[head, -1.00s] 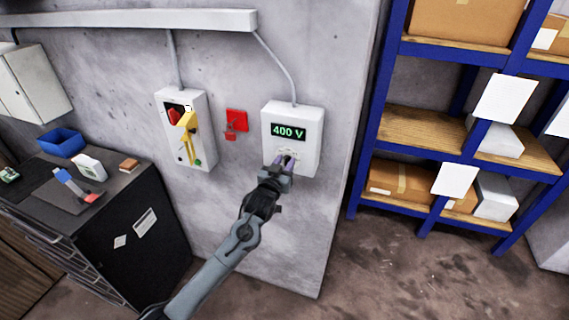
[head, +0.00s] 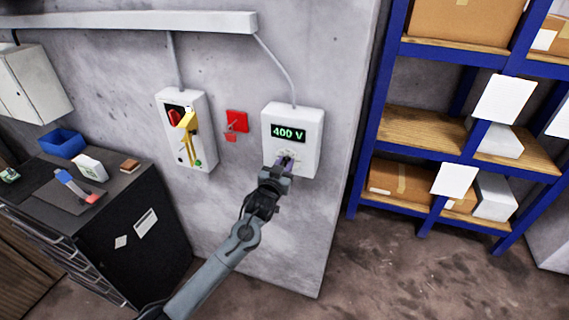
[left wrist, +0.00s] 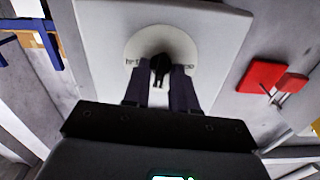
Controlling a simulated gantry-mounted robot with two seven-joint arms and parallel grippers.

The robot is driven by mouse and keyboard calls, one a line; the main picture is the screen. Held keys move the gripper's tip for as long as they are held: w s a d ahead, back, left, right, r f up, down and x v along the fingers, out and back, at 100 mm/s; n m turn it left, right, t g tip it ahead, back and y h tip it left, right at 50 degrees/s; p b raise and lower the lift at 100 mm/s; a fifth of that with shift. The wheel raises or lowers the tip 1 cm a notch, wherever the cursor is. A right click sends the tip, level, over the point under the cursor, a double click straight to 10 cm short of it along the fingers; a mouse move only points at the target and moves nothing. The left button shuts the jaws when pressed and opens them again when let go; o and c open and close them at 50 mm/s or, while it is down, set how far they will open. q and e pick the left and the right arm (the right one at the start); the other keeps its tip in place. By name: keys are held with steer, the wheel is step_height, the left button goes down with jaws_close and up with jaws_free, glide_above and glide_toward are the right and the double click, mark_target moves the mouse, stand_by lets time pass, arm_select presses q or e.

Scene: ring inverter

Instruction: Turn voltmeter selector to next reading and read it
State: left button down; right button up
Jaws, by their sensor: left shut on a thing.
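The voltmeter (head: 310,132) is a white box on the grey wall, with a dark display (head: 289,131) reading 400 V in green. Its selector is a black knob (left wrist: 160,66) on a pale round dial (left wrist: 185,42), seen in the left wrist view. My left gripper (head: 284,162) is at the lower front of the voltmeter. In the left wrist view its two dark fingers (left wrist: 160,85) are shut on the knob from both sides. The dial's lettering is mostly hidden by the fingers. My right gripper is not in view.
Left of the voltmeter are a red plate with a red tag (head: 236,122) and a white switch box (head: 201,105) with a yellow handle. A black cabinet (head: 125,225) stands at the left. Blue shelving (head: 382,110) with boxes stands at the right.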

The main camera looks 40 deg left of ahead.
arm_select(q)
steer(key=m+p, duration=0.2)
steer(key=m, duration=0.1)
steer(key=shift+r+m, duration=0.15)
steer(key=shift+m, duration=0.25)
steer(key=m+p, duration=0.2)
steer(key=shift+d+m, duration=0.1)
steer(key=shift+m, duration=0.8)
steer(key=c, duration=1.2)
jaws_free()
